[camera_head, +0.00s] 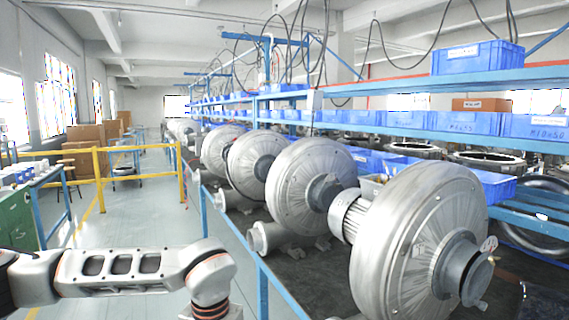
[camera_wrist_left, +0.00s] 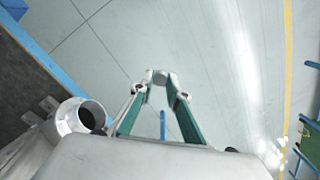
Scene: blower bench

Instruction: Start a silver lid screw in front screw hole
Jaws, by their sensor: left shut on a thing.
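My left gripper (camera_wrist_left: 160,84) shows in the left wrist view, with its two green-sided fingers reaching away from the camera over the floor. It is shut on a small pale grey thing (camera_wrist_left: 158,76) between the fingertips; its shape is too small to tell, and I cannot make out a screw. In the head view only my left arm shows, low at the left; its gripper is out of the picture. The nearest silver blower (camera_head: 405,235) stands on the bench at the right. I cannot make out a lid, a screw or a screw hole. My right gripper is not in view.
More silver blowers (camera_head: 300,185) stand in a row along the dark-topped bench. Blue bins (camera_head: 478,57) sit on the shelves above. A silver pipe end (camera_wrist_left: 84,116) lies close left of my gripper in the wrist view. The grey floor (camera_head: 145,222) beside the bench is open.

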